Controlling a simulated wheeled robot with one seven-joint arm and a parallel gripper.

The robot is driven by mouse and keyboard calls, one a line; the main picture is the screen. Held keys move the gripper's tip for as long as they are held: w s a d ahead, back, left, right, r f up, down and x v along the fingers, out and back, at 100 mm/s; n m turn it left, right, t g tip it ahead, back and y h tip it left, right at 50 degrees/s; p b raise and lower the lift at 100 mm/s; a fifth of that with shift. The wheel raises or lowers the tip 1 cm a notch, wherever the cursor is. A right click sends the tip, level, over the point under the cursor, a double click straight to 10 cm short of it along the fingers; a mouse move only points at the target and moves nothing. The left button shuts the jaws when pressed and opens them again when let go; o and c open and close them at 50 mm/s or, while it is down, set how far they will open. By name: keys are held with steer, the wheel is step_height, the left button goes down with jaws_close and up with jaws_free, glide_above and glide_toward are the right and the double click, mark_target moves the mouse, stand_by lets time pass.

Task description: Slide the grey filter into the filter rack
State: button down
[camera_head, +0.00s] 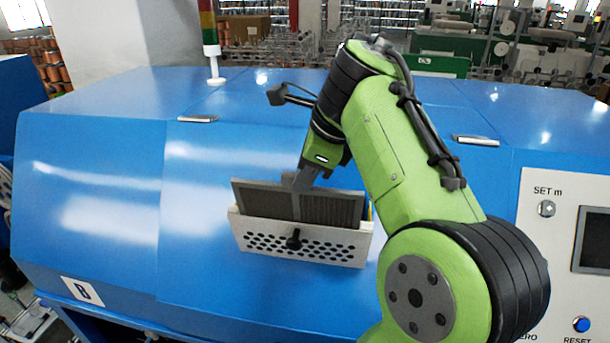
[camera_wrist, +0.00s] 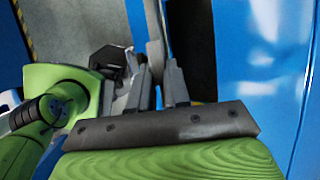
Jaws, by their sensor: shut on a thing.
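The grey filter (camera_head: 335,208) is a flat framed panel with a dark ribbed face. It stands nearly upright in the head view, its upper part showing above the white filter rack (camera_head: 345,243). The rack has a perforated front with a black knob and sits on the blue machine's sloping front. The filter's lower edge is hidden behind the rack's front wall; how deep it sits I cannot tell. My gripper (camera_head: 300,182) is shut on the filter's top edge. In the wrist view my gripper's fingers (camera_wrist: 158,85) point away from the camera, and the filter is hard to make out.
The blue machine (camera_head: 100,200) fills the middle, with metal handles (camera_head: 198,119) on its lid. A control panel (camera_head: 560,230) with a screen and buttons is at the right. The machine's front left of the rack is clear.

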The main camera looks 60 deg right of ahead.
steer(key=shift+r, duration=0.1)
steer(key=shift+s+a+r, duration=0.1)
steer(key=shift+a+r, duration=0.1)
steer(key=shift+r, duration=0.75)
steer(key=shift+a+r, duration=0.2)
steer(key=shift+r, duration=0.85)
steer(key=shift+s+a+r, duration=0.1)
steer(key=shift+a+r, duration=0.1)
steer(key=shift+r, duration=0.55)
steer(key=shift+s+a+r, duration=0.1)
steer(key=shift+a+r, duration=0.05)
steer(key=shift+r, duration=0.6)
